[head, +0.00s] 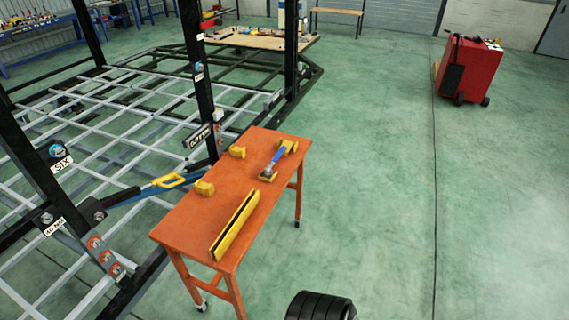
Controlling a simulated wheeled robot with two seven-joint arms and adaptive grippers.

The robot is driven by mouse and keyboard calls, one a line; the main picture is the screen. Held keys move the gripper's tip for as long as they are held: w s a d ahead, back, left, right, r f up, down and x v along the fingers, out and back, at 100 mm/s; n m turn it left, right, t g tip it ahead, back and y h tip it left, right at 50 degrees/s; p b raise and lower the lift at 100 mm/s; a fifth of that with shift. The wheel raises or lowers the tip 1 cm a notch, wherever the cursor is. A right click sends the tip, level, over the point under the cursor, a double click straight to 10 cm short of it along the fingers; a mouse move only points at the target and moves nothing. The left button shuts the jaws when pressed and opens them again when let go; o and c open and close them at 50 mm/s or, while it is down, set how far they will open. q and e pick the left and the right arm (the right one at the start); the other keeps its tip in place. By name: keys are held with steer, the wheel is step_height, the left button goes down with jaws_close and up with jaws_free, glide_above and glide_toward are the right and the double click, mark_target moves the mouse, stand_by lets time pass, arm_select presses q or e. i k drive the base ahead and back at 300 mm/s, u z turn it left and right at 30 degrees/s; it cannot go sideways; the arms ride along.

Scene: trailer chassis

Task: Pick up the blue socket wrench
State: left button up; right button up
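The blue socket wrench (278,156) lies towards the far end of an orange table (225,183). It rests across yellow supports, one at each end, with its grey metal end towards me. No gripper is seen touching it. Neither my left nor my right gripper can be seen in the head view.
On the table are a long yellow holder (234,226) and two small yellow blocks (204,188). The black and grey trailer chassis (205,90) stands close along the table's left side. A red cabinet (470,70) stands far right.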

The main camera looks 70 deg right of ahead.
mark_target(268, 173)
steer(key=z, duration=3.45)
steer(key=i, duration=3.75)
steer(key=u, duration=4.05)
